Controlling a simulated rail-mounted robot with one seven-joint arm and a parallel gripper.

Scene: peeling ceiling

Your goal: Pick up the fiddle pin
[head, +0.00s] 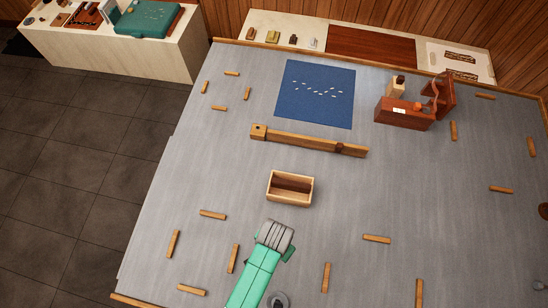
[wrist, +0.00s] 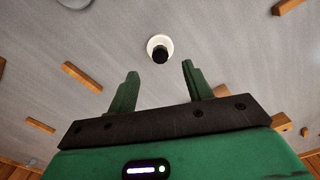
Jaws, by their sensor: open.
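My gripper (wrist: 160,67) shows in the wrist view with its two green fingers wide apart and nothing between them. A small upright thing with a white round base and a dark top (wrist: 160,48) stands on the grey surface beyond the fingertips, centred between them and apart from both. It may be the fiddle pin, but I cannot tell for sure. In the head view my green arm reaches in from the bottom edge, and its end hides the fingers. A grey round thing (head: 279,300) shows beside the arm at the bottom edge; I cannot tell whether it is the same thing.
Several short wooden strips (head: 377,239) lie scattered on the grey surface (head: 345,205). A small open wooden box (head: 290,201), a long wooden bar (head: 308,142), a blue mat (head: 300,110) with small pale pieces and a brown wooden block assembly (head: 405,122) stand farther back.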

